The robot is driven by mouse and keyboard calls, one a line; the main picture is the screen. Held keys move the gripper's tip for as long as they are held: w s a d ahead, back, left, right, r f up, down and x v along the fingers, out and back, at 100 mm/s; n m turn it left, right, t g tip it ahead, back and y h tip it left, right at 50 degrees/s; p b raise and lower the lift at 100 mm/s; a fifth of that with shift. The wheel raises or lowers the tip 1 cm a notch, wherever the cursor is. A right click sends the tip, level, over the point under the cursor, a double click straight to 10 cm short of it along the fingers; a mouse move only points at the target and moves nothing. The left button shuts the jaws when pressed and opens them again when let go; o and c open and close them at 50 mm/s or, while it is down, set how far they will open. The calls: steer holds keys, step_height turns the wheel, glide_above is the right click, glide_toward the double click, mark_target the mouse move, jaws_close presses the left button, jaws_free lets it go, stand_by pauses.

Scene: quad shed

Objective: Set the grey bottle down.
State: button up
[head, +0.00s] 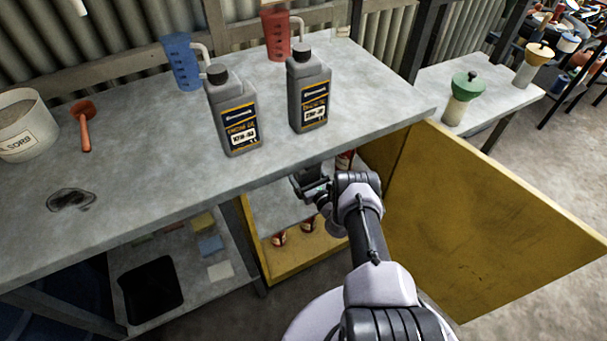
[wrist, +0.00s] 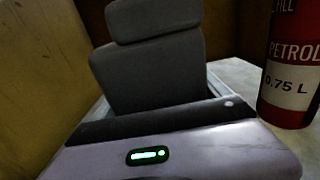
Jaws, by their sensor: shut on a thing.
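In the wrist view a dark grey bottle (wrist: 150,72) with a broad grey cap fills the middle, between the jaws of my gripper (wrist: 155,108). The gripper is shut on it. The bottle looks slightly tilted in this view. Its base is hidden behind the gripper body, so I cannot tell whether it touches the shelf. In the head view my gripper (head: 312,183) is inside the open yellow cabinet, below the bench's front edge; the held bottle is not clear there.
A red petrol bottle (wrist: 292,70) stands close on the right on the pale shelf (wrist: 240,78). A yellow cabinet wall (wrist: 35,80) is close on the left. Two labelled engine-oil bottles (head: 233,112) (head: 309,92) stand on the bench (head: 160,150) above. The yellow door (head: 480,220) stands open at right.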

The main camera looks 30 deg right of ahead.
mark_target(311, 181)
steer(key=shift+r, duration=0.2)
steer(key=o, duration=1.9)
steer(key=shift+f, duration=0.2)
steer(key=s+p, duration=0.1)
steer(key=s, duration=0.3)
steer(key=s+p, duration=0.2)
steer(key=s, duration=0.1)
steer(key=s+p, duration=0.2)
steer(key=s, duration=0.2)
steer(key=shift+s+d+r, duration=0.25)
steer(key=shift+s, duration=0.05)
steer(key=shift+s+f, duration=0.15)
steer(key=shift+s, duration=0.1)
